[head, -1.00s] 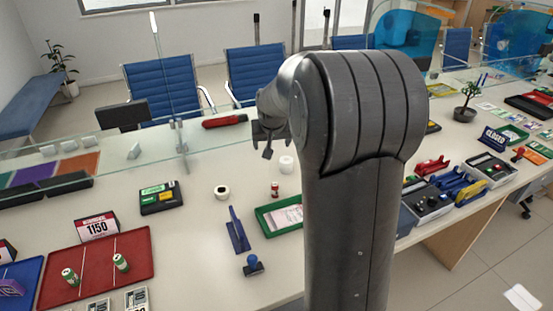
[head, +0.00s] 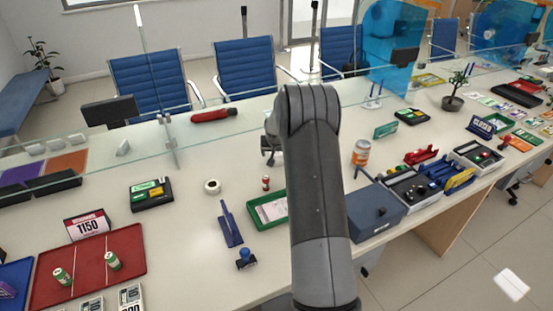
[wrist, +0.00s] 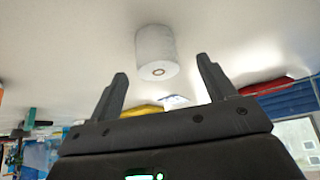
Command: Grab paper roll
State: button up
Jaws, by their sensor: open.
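A white paper roll (wrist: 156,45) with a brown core stands on the counter in the wrist view, where the picture looks upside down. It lies ahead of my gripper (wrist: 162,66), in line with the gap between the two spread fingers. Nothing is held. In the head view my gripper (head: 270,151) is small and partly hidden behind my arm. Another small white roll with a dark centre (head: 212,186) stands on the counter to its left. The roll ahead of the gripper is not visible in the head view, where my arm covers that area.
A small red-and-white item (head: 266,183) and a green tray (head: 253,217) stand near my arm. A blue stand (head: 231,228) is in front. A glass screen (head: 165,130) runs behind, with a red object (head: 213,115) near it. An orange-labelled jar (head: 361,153) stands right.

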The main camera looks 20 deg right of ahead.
aim_at(276, 153)
jog(key=shift+w+d+r+x, duration=0.1)
jog(key=shift+x, duration=1)
jog(key=shift+w+d+r+x, duration=0.1)
jog(key=shift+x, duration=1.05)
jog(key=shift+w+d+r+x, duration=0.1)
jog(key=shift+d+x, duration=0.05)
jog(key=shift+x, duration=0.95)
jog(key=shift+c, duration=0.4)
jog(key=c, duration=1)
